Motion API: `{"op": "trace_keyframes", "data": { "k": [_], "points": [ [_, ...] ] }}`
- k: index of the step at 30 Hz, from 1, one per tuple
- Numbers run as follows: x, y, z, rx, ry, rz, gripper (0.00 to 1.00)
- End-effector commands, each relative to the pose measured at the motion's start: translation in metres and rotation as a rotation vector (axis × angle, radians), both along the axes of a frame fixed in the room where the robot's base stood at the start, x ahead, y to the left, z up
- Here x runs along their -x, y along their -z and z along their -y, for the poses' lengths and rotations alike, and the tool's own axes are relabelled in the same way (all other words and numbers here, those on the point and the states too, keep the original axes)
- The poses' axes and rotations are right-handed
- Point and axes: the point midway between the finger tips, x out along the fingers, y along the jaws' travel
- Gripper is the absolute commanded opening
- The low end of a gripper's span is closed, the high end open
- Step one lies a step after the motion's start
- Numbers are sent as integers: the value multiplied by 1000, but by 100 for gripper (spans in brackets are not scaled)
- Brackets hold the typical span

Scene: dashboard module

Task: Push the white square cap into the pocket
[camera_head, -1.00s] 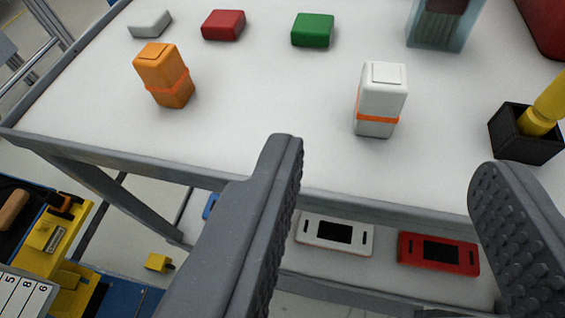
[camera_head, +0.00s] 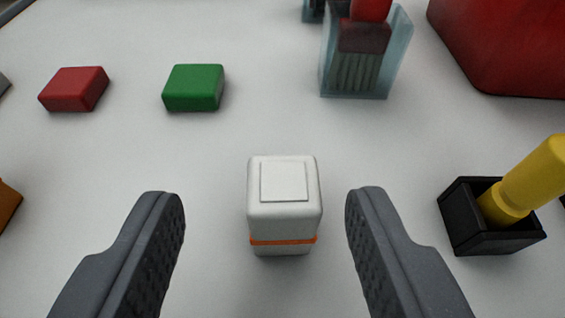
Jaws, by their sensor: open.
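A white block (camera_head: 284,205) stands upright on the white table, with an orange band low around it. A raised white square cap (camera_head: 284,181) sits on its top face. I cannot tell a separate pocket in this view. My gripper (camera_head: 265,205) is open and empty. One finger shows to the left of the white block and one to the right, with a gap on each side. Nothing is between the fingers in contact.
A red block (camera_head: 74,89) and a green block (camera_head: 194,87) lie behind to the left. A clear container (camera_head: 366,65) and a large red object (camera_head: 510,45) stand at the back right. A black box (camera_head: 490,235) holds a yellow-handled thing (camera_head: 528,180) at right. An orange block (camera_head: 8,203) shows at the left edge.

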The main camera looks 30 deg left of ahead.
Motion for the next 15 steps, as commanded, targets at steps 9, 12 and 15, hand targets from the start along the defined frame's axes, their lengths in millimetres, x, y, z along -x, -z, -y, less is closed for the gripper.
{"op": "trace_keyframes", "data": {
  "k": [9, 12, 15],
  "points": [
    [-11, 4, -6, -2, -1, 2, 49],
    [-19, 8, -8, -2, 0, 3, 49],
    [-29, 14, -11, -2, 0, 2, 49]
  ]
}}
